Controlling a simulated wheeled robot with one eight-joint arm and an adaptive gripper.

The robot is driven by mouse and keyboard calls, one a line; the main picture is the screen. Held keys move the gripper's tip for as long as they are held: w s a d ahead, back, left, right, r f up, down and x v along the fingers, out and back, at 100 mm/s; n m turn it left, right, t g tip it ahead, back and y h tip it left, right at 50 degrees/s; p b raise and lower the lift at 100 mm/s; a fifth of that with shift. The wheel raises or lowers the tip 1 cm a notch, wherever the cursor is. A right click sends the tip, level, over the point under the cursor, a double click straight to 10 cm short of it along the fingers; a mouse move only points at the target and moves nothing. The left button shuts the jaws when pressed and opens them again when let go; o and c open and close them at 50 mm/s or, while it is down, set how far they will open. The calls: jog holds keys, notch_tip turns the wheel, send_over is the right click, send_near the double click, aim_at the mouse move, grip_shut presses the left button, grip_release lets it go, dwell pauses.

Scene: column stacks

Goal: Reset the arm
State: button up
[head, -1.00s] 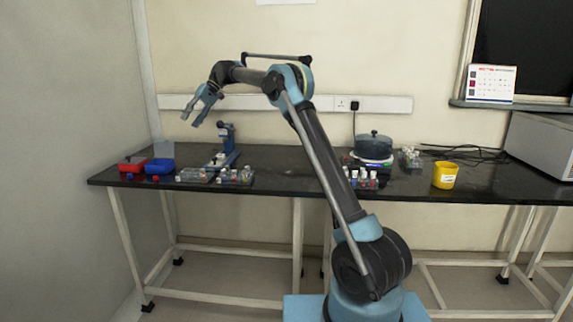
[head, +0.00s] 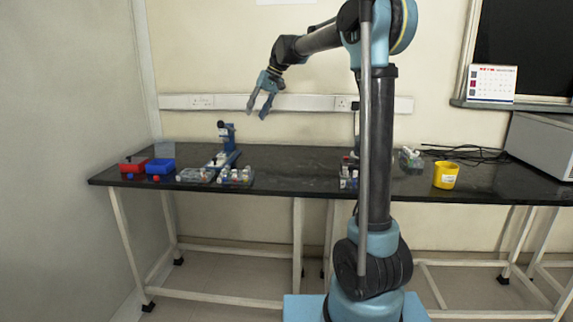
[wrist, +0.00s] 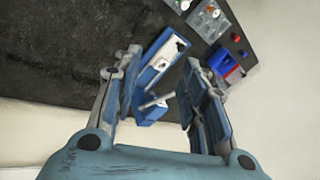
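My gripper (head: 259,109) is raised well above the black bench, in front of the wall socket rail in the head view. Its two fingers are spread apart with nothing between them. In the wrist view my gripper (wrist: 158,105) also shows open, pointing down. A blue stand (wrist: 156,72) with a white part lies far below, seen between the fingers. My arm rises upright from its blue base and bends left at the top.
The black bench (head: 290,170) holds a red bin (head: 133,164), a blue bin (head: 160,167), the blue stand (head: 227,148), trays of small items (head: 235,177) and a yellow cup (head: 445,175). A grey box (head: 543,142) stands at the right. The air around the gripper is clear.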

jog(key=s+d+f+m+t+h, duration=0.1)
jog(key=s+d+f+t, duration=0.1)
jog(key=s+d, duration=0.45)
jog(key=s+d+f+m+t+h, duration=0.1)
jog(key=s+d+f, duration=0.25)
jog(key=d, duration=0.55)
jog(key=s+d+f+m+t+h, duration=0.2)
jog(key=s+d+f+t+h, duration=0.15)
jog(key=s+d+f, duration=1.1)
jog(key=s+f+g, duration=0.2)
jog(key=s+f, duration=0.2)
jog(key=s, duration=0.4)
jog(key=s+f+g, duration=0.2)
jog(key=s+f, duration=0.3)
jog(key=s, duration=0.3)
jog(key=shift+s+d+f+g, duration=0.25)
jog(key=shift+s+g, duration=0.1)
jog(key=shift+s, duration=0.05)
